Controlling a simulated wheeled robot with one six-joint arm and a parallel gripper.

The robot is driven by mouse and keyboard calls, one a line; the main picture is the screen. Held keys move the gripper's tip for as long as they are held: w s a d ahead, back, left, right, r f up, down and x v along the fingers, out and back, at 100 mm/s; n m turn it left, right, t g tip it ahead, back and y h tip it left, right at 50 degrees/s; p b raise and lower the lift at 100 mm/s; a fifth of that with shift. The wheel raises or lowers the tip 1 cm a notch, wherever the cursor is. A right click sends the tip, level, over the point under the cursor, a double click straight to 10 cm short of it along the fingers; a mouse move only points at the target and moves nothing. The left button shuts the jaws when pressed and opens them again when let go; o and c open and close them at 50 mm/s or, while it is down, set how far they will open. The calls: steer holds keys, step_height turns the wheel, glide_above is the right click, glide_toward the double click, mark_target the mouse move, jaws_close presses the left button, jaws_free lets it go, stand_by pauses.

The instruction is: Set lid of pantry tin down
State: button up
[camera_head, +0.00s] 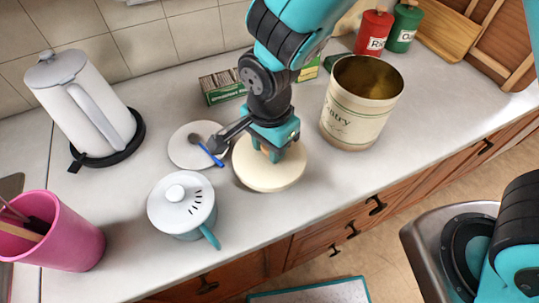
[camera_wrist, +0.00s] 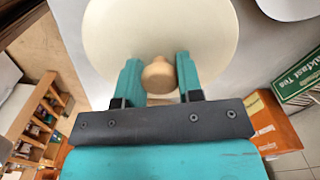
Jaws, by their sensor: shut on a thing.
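The cream round lid (camera_head: 268,172) of the pantry tin is level at the counter, in front of the open tin. I cannot tell whether it touches the countertop or hangs just above it. My gripper (camera_head: 272,150) is over the lid's middle. In the wrist view, my gripper (camera_wrist: 159,82) is shut on the lid's wooden knob (camera_wrist: 158,75), with the pale lid (camera_wrist: 120,35) spread out beyond. The pantry tin (camera_head: 352,120) stands upright and uncovered to the right, its brown inside showing.
A white plate (camera_head: 184,154) with a blue-handled spoon (camera_head: 211,156) lies left of the lid. A tea box (camera_head: 222,86) is behind. A kettle (camera_head: 75,98) and pink bin (camera_head: 62,235) are far left.

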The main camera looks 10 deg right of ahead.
steer(key=shift+f, duration=2.25)
steer(key=shift+f, duration=0.2)
steer(key=o, duration=0.9)
steer(key=shift+r, duration=0.15)
